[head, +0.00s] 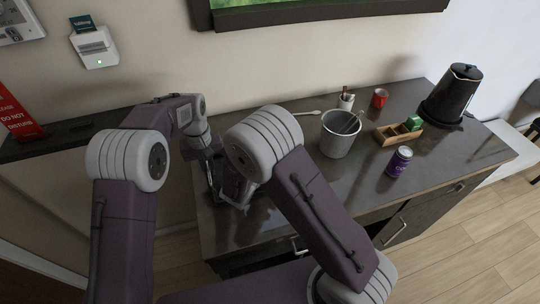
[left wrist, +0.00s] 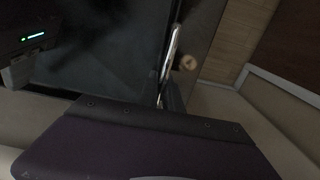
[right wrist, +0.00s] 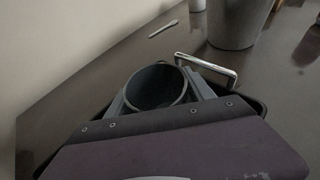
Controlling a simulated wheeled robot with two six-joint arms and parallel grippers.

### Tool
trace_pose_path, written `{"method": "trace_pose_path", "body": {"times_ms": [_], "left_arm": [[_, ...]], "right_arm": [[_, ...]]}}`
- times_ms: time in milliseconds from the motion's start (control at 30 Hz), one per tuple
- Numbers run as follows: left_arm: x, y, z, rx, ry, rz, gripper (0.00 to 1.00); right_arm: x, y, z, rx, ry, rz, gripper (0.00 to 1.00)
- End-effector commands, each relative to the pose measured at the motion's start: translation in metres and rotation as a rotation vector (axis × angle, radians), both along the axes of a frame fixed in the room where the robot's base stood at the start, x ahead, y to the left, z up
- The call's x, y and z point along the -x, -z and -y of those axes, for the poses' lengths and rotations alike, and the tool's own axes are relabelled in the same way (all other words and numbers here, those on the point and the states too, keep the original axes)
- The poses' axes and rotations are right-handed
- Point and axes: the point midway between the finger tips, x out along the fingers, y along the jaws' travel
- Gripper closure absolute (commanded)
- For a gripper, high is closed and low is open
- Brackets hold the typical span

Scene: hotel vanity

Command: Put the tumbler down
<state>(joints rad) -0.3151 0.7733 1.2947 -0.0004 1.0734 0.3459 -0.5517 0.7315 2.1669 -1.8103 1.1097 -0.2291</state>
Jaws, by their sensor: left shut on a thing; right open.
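The tumbler (right wrist: 157,88) is a dark grey round cup, seen from above into its open mouth in the right wrist view. My right gripper (right wrist: 160,80) has a finger on each side of it and is open. The tumbler appears to stand within a dark, rounded tray-like rim (right wrist: 262,106) with a raised silver handle (right wrist: 222,73). My left gripper (head: 213,188) is at the counter's left end, shut on what looks like a thin silver handle (left wrist: 173,45). In the head view my right arm hides the tumbler and right gripper.
The counter front middle is clear.

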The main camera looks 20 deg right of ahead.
Motion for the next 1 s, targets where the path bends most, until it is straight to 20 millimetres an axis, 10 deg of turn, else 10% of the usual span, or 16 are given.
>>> {"method": "trace_pose_path", "body": {"times_ms": [500,933,1000], "left_arm": [[0.0,0.0,0.0,0.0,0.0,0.001,1.0],[0.0,0.0,0.0,0.001,0.0,0.001,1.0],[0.0,0.0,0.0,0.001,0.0,0.001,0.78]], "right_arm": [[0.08,-0.042,-0.065,-0.001,-0.004,0.0,0.39],[0.086,-0.044,-0.068,0.0,-0.001,-0.001,0.39],[0.086,-0.044,-0.068,0.0,-0.001,-0.001,0.39]]}}
